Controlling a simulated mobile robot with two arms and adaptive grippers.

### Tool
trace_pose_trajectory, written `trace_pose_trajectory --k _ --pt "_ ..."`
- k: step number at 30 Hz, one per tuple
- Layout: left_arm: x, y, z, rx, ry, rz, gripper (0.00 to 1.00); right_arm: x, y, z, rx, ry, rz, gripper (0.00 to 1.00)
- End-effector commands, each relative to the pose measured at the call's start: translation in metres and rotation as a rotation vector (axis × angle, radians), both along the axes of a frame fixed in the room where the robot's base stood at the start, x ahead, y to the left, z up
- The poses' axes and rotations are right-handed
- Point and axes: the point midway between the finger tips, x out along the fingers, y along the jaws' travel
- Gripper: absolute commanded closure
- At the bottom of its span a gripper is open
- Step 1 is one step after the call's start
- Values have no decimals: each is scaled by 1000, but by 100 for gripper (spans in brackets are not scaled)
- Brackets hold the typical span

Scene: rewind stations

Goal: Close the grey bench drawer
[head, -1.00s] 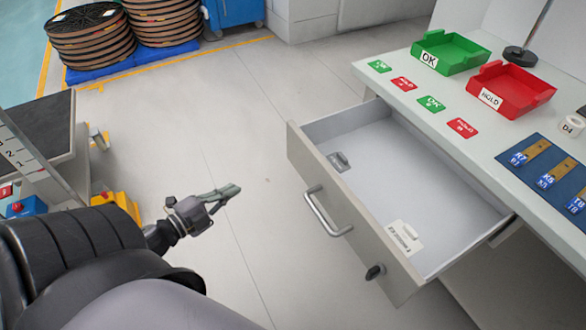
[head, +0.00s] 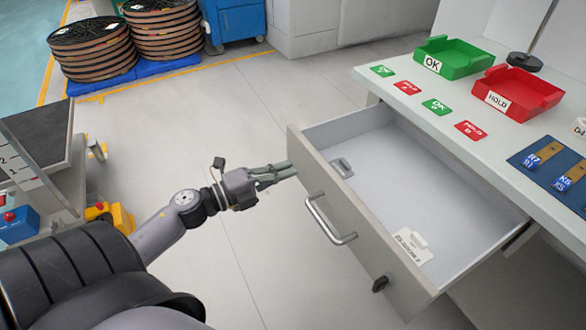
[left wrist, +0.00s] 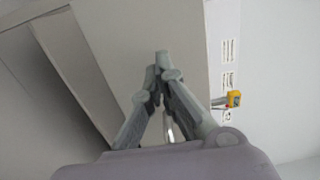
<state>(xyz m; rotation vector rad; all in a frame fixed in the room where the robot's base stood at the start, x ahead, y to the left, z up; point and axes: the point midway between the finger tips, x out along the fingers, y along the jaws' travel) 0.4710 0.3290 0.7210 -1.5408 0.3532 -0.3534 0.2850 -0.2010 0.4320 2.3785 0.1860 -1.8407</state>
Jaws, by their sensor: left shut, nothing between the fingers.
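The grey bench drawer (head: 355,215) stands pulled out from the bench in the head view. Its front carries a bar handle (head: 328,220) and a dark knob low on the near side. A small grey item and a white labelled item lie inside. My left gripper (head: 292,168) is shut and empty, its fingertips close to the far end of the drawer front, left of the handle. I cannot tell whether they touch it. In the left wrist view the closed fingertips (left wrist: 161,62) show against a pale grey surface. My right gripper is not in view.
The bench top holds a green OK tray (head: 455,60), a red HOLD tray (head: 515,95), several small cards and a blue mat (head: 548,168). Stacked reels (head: 92,50) stand at the back left. A cart (head: 40,140) is at the left. The floor between is clear.

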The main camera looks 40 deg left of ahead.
Motion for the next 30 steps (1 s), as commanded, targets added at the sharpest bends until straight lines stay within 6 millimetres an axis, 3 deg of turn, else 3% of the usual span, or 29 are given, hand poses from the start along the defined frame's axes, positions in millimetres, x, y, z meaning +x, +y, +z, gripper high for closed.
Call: trace_pose_trajectory --k 6,24,30 --pt "19 -9 0 -1 0 -1 100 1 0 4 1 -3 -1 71" --pt "29 -14 1 -1 0 0 100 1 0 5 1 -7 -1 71" --pt "57 -27 4 0 -3 -1 100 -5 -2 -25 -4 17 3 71"
